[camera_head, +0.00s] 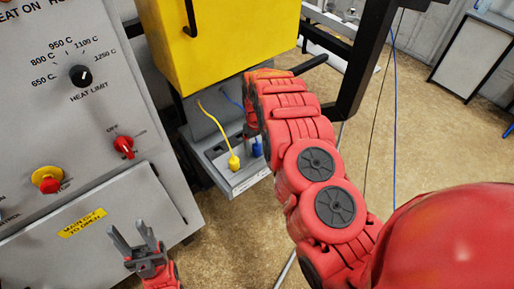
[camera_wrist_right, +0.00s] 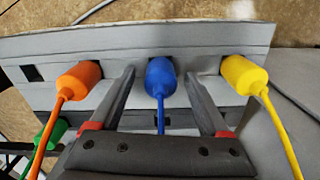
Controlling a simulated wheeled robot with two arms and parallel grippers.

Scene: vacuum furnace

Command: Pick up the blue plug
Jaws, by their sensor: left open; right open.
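The blue plug (camera_wrist_right: 161,78) sits at a grey panel (camera_wrist_right: 240,42), between the two fingers of my right gripper (camera_wrist_right: 160,85). The fingers are open on either side of it, with gaps visible on both sides. In the head view the blue plug (camera_head: 257,149) shows beside the yellow plug (camera_head: 234,163), partly covered by my right arm. The right gripper's fingertips are hard to make out there. My left gripper (camera_head: 133,237) is open and empty at the lower left, in front of the grey cabinet.
In the wrist view an orange plug (camera_wrist_right: 79,82) is on the left, a yellow plug (camera_wrist_right: 243,75) on the right, and a green plug (camera_wrist_right: 51,133) at lower left. A yellow box (camera_head: 225,45) hangs above the panel. The control cabinet (camera_head: 75,120) stands at left.

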